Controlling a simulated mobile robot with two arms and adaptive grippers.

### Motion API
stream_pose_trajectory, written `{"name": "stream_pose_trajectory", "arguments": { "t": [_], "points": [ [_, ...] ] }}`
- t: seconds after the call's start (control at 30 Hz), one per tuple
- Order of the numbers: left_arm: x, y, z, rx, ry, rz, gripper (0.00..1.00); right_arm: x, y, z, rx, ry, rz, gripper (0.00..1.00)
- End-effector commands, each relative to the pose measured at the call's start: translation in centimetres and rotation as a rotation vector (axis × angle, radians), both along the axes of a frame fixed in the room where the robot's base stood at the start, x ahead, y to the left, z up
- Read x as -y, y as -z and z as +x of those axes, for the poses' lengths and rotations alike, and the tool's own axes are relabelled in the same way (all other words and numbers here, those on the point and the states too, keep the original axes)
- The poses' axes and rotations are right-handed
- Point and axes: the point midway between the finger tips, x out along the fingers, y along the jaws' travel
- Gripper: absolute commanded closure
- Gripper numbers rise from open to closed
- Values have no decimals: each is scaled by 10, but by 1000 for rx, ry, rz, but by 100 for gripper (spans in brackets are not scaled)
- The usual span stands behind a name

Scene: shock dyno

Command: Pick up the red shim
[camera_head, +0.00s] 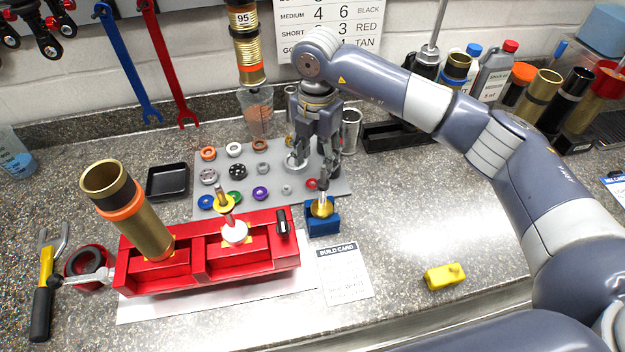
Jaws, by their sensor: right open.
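The red shim (311,184) is a small red ring lying flat near the right side of the grey mat (335,185). It is close to the blue block (322,222) and partly crowded by the shaft standing in that block. My right gripper (316,165) points down over the right part of the mat, with its fingers apart. It is just behind the red shim in the picture. Its fingers hide part of the mat, and I cannot tell how high they are above it. My left gripper is not in view.
Several coloured rings and discs lie in rows on the mat. The blue block holds an upright shaft with a gold piece. A red fixture (205,262) with a gold cylinder stands in front left. A build card (345,275) and yellow piece (444,276) lie right of it. The right counter is mostly clear.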

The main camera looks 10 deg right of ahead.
Motion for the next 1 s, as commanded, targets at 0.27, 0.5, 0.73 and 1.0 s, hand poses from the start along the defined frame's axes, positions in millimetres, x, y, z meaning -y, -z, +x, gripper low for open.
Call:
{"name": "stream_pose_trajectory", "arguments": {
  "t": [0.27, 0.5, 0.73, 1.0],
  "points": [
    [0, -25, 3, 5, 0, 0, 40, -8, 36, -6, -4, 2, -1, 52],
    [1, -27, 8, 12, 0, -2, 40, -9, 50, -6, 0, 1, 0, 52],
    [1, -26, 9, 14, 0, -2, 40, -9, 50, -6, -1, 0, 1, 52],
    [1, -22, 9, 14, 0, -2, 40, -9, 53, -6, -1, 0, 0, 52]
  ]
}}
